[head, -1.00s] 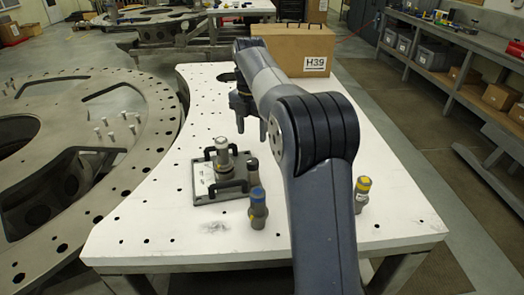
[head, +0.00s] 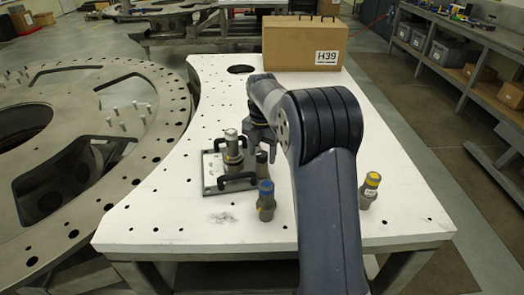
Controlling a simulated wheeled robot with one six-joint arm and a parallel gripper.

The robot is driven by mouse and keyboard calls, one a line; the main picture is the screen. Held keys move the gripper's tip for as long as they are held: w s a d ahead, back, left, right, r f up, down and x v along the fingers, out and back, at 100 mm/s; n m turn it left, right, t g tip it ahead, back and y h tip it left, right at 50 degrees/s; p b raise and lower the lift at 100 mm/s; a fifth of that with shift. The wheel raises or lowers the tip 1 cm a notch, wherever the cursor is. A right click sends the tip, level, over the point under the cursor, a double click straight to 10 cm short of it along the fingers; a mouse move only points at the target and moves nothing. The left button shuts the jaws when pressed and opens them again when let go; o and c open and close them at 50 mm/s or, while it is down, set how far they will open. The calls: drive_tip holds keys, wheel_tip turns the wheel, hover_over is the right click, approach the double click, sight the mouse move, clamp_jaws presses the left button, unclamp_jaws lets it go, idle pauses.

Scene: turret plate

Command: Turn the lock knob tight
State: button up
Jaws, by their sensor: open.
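A metal plate fixture (head: 213,174) with two black handles lies on the white table. A grey cylindrical post with a pale top (head: 231,142) and a yellowish band stands upright on it. This looks like the lock knob, but I cannot be sure. My gripper (head: 262,146) is open and points down just right of the post, near its height. It looks apart from the post, though depth is hard to judge. A dark grey upright piece (head: 262,163) stands below the gripper at the fixture's right side, partly hidden. The fingertips are small and partly hidden by my arm.
A blue-topped cylinder (head: 266,198) stands in front of the fixture, and a yellow-topped one (head: 370,188) stands right of my arm. A cardboard box (head: 290,45) sits at the table's back. The white table (head: 165,215) is clear at front left.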

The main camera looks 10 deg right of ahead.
drive_tip(key=shift+c, duration=0.6)
drive_tip(key=c, duration=0.9)
drive_tip(key=shift+r+m, duration=0.1)
drive_tip(key=shift+m, duration=0.2)
drive_tip(key=m+p, duration=0.1)
drive_tip(key=m, duration=0.1)
drive_tip(key=shift+m+p, duration=0.3)
drive_tip(key=shift+m, duration=0.1)
drive_tip(key=m+p, duration=0.1)
drive_tip(key=m, duration=0.4)
drive_tip(key=m+p, duration=0.1)
drive_tip(key=m, duration=0.4)
drive_tip(key=shift+w+m+p, duration=0.1)
drive_tip(key=shift+m+p, duration=0.2)
drive_tip(key=shift+m, duration=1.9)
